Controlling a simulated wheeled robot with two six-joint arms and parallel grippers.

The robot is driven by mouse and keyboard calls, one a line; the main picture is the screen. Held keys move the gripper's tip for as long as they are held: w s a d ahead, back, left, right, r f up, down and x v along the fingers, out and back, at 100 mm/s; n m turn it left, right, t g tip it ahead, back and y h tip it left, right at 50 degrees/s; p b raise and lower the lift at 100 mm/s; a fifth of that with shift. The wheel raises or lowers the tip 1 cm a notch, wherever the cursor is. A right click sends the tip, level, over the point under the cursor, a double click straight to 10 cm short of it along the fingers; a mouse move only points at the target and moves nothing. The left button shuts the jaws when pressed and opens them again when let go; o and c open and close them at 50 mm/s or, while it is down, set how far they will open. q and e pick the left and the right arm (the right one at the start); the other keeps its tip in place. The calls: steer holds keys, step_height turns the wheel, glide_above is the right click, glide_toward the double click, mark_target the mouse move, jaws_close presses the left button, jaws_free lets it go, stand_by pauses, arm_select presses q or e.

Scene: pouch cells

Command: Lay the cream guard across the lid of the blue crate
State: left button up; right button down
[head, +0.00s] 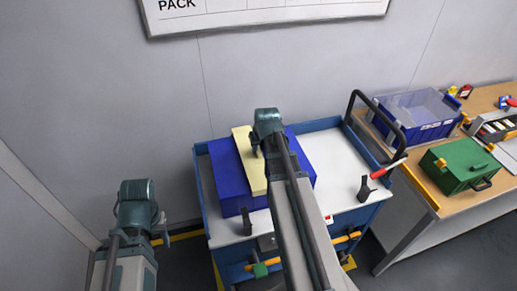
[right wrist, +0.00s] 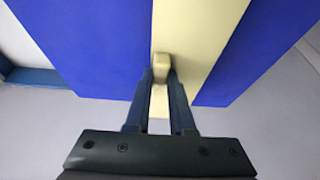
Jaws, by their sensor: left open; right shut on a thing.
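The blue crate (head: 228,183) stands on a white-topped cart. The cream guard (head: 246,160) is a long flat bar that runs from back to front over the crate's lid, with blue on both sides of it. In the right wrist view the guard (right wrist: 195,35) crosses the blue lid (right wrist: 90,40). I cannot tell whether it touches the lid or hangs just above. My right gripper (right wrist: 160,78) is shut on the guard's raised cream knob; its arm hides part of the crate in the head view. My left gripper (head: 162,232) is open and empty, left of the cart.
The cart's white top (head: 333,165) is mostly clear right of the crate, with a red-handled tool (head: 388,168) and a dark stand (head: 365,189) near its right edge. A black handle bar rises there. A wooden bench (head: 455,203) at right holds a green box (head: 458,168) and blue bin (head: 415,128).

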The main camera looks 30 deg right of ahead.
steer(key=shift+f, duration=0.25)
steer(key=c, duration=0.8)
jaws_free()
steer(key=shift+r, duration=0.1)
steer(key=shift+r+p, duration=0.4)
steer(key=p+v, duration=1.1)
steer(key=v, duration=0.1)
steer(key=shift+s+r, duration=0.1)
steer(key=shift+a, duration=0.1)
